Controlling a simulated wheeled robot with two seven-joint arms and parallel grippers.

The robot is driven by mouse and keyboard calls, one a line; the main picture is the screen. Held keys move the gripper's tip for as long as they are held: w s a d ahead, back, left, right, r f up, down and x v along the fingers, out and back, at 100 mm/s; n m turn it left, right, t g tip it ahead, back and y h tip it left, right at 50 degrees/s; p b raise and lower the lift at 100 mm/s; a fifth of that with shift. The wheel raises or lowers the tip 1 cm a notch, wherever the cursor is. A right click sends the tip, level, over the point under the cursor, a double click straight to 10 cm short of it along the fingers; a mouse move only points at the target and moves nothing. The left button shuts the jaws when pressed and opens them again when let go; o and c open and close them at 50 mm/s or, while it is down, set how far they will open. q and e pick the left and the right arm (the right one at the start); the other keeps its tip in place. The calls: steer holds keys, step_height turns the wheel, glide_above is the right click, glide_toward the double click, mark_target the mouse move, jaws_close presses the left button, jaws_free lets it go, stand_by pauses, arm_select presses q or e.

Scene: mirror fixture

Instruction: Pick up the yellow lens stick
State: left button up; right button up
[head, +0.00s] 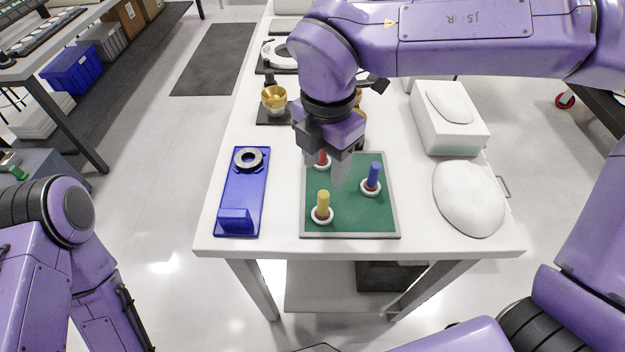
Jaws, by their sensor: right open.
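The yellow lens stick (323,203) stands upright at the front left of a green mat with a grey rim (304,226), with a white and red ring at its foot. A blue stick (374,175) stands at the mat's right, and a red stick (322,160) stands at the back left, partly hidden by my right gripper. My right gripper (341,182) is open and points down over the mat, behind and to the right of the yellow stick, apart from it. My left arm shows at the lower left, but its gripper is out of view.
A blue fixture (240,195) with a dark ring (248,158) lies left of the mat. A white rounded lump (467,199) and a white box (448,133) stand to the right. A gold bowl-shaped part (273,97) stands behind. The white table's front strip is clear.

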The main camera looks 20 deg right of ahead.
mark_target(324, 194)
steer(key=shift+w+a+f, duration=0.1)
steer(key=shift+f, duration=0.15)
steer(key=f, duration=0.1)
steer(key=s+f, duration=0.1)
steer(key=f, duration=0.1)
steer(key=shift+s+f, duration=0.25)
steer(key=shift+s, duration=0.15)
steer(key=f+p, duration=0.1)
steer(key=f, duration=0.1)
steer(key=w+f+p, duration=0.1)
steer(key=f, duration=0.2)
steer(key=shift+w+f, duration=0.15)
steer(key=shift+f, duration=0.35)
arm_select(q)
steer(key=shift+s+r, duration=0.25)
steer(key=shift+r, duration=0.85)
arm_select(e)
steer(key=shift+s, duration=0.25)
steer(key=shift+w, duration=0.1)
jaws_close()
